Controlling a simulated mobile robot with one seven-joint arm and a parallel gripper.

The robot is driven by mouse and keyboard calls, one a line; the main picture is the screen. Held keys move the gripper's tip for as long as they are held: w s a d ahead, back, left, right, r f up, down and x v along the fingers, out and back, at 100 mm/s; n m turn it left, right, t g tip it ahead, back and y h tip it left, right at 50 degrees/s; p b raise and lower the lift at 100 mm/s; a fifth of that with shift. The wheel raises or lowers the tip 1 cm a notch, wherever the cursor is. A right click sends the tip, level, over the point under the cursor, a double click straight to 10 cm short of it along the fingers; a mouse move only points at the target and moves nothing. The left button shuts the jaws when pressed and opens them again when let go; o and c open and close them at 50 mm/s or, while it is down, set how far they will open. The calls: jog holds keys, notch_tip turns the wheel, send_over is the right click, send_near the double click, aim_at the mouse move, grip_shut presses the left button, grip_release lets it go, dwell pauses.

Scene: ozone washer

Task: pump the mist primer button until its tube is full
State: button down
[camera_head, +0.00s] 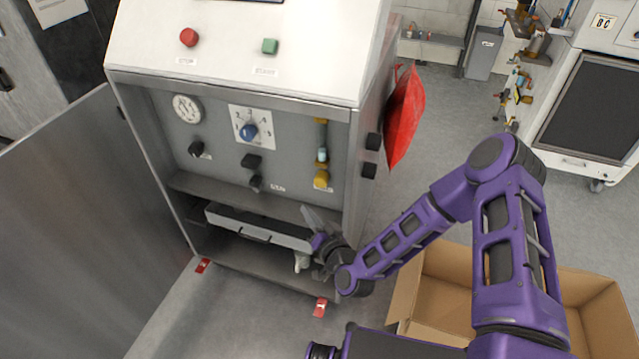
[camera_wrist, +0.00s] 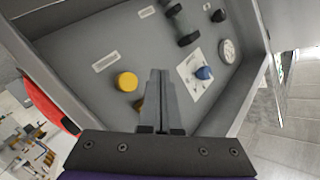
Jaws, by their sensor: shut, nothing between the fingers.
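The yellow primer button (camera_head: 321,179) sticks out of the grey panel at its lower right, under a short upright tube (camera_head: 321,138). The tube has a yellowish top and a pale blue part low down; its fill level is too small to tell. My gripper (camera_head: 310,214) is shut and empty, below the button in the head view and not touching it. In the wrist view the shut fingers (camera_wrist: 158,74) point at the panel, with the yellow button (camera_wrist: 126,82) just to their left. A second yellow part, partly hidden by the fingers, shows below it.
A blue dial (camera_head: 249,131), a round gauge (camera_head: 187,108) and several black knobs sit on the same panel. A drawer (camera_head: 258,228) lies below. A grey door (camera_head: 85,215) stands open at left. A red bag (camera_head: 404,115) hangs at right; a cardboard box (camera_head: 440,283) lies on the floor.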

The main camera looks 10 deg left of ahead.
aim_at(322, 180)
jog(key=w+b, duration=0.1)
jog(key=w, duration=0.6)
jog(key=shift+w+d, duration=0.3)
jog(key=shift+b, duration=0.3)
dwell(1.4)
jog(key=shift+w, duration=0.4)
